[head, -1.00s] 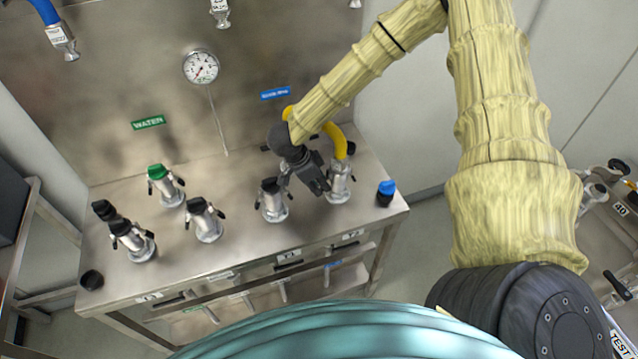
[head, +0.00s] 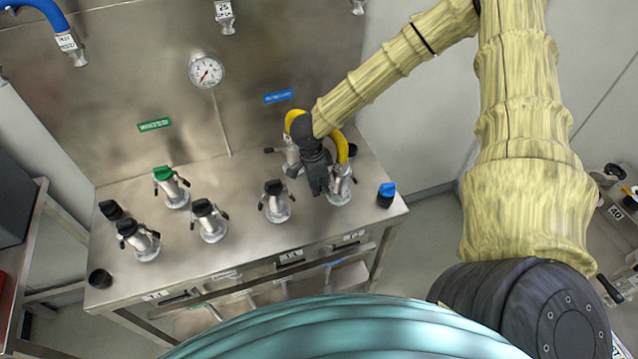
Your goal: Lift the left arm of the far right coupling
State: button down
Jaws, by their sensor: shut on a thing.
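The far right coupling (head: 340,190) is a silver fitting standing upright on the steel bench, with the end of a yellow hose (head: 342,148) on its top. My gripper (head: 319,188) points down at this coupling's left side and is shut. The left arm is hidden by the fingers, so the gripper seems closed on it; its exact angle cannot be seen. A dark piece shows at the coupling's right side. The hose's other end reaches a coupling (head: 292,158) behind my gripper, with a dark arm sticking out left.
A black-capped coupling (head: 276,204) stands close left of my gripper. A green-capped coupling (head: 170,187) and several others stand further left. A blue-topped cap (head: 386,193) sits at the bench's right edge. A gauge (head: 206,71) is on the back panel.

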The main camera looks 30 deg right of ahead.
jog(key=shift+w, duration=0.1)
jog(key=c, duration=1.4)
grip_release()
jog(key=shift+o, duration=0.2)
jog(key=shift+r, duration=0.15)
notch_tip(320, 180, up, 12)
jog(key=a, duration=0.1)
jog(key=shift+a, duration=0.2)
jog(key=shift+w, duration=0.15)
